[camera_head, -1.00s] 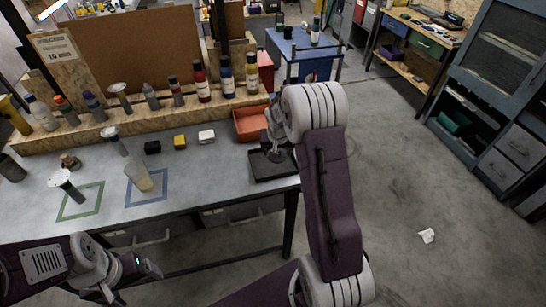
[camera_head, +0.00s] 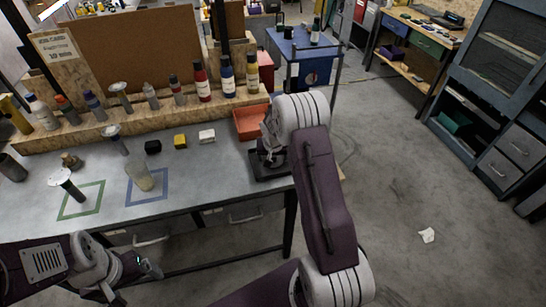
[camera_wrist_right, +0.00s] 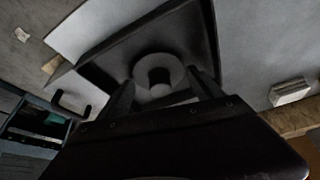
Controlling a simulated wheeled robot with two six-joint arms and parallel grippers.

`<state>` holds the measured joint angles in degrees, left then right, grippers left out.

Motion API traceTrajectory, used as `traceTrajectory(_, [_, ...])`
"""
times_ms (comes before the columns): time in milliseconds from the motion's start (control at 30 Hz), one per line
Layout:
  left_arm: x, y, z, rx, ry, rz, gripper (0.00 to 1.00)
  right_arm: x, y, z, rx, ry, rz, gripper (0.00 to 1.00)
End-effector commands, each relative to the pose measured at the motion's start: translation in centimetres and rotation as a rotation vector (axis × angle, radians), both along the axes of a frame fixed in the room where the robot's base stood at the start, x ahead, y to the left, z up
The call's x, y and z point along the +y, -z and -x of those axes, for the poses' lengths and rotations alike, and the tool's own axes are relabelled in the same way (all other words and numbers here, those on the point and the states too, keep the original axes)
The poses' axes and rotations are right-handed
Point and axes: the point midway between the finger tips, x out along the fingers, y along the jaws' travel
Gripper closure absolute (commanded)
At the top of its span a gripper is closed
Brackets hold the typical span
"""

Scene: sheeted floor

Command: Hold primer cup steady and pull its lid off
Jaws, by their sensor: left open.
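A translucent cup (camera_head: 139,176), which looks like the primer cup, stands in the blue outlined square on the table. No lid shows on it. My left gripper (camera_head: 150,268) is open and empty, in front of the table edge and apart from the cup. My right gripper (camera_head: 270,155) is over the dark tray (camera_head: 257,178). The right wrist view shows its fingers (camera_wrist_right: 160,80) on either side of a round grey ring-like piece (camera_wrist_right: 160,66), possibly the lid. I cannot tell whether the fingers touch it.
Black (camera_head: 153,147), yellow (camera_head: 180,141) and white (camera_head: 207,136) blocks lie behind the cup. An orange bin (camera_head: 250,121) is behind the tray. Bottles line the back shelf.

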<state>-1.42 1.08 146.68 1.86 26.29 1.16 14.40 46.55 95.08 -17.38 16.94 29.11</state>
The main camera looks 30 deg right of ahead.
Motion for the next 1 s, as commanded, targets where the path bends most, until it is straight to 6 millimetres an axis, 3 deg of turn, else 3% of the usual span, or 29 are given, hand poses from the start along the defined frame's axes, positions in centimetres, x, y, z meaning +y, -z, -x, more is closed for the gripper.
traceTrajectory(300, [0.0,-0.1,0.0,0.0,0.0,0.0,0.14,0.0,-0.1,0.0,0.0,0.0,0.0,0.11])
traceTrajectory(467, [0.0,-0.5,0.0,0.0,0.0,0.0,0.14,0.1,-1.3,0.1,-0.004,0.0,0.001,0.11])
traceTrajectory(800, [0.0,-0.4,0.0,0.0,0.0,0.0,0.14,1.6,-8.9,3.0,-0.005,0.0,0.002,0.11])
traceTrajectory(1000, [0.0,-0.4,0.0,0.0,0.0,0.0,0.14,2.1,-11.2,4.0,-0.001,-0.001,0.001,0.11])
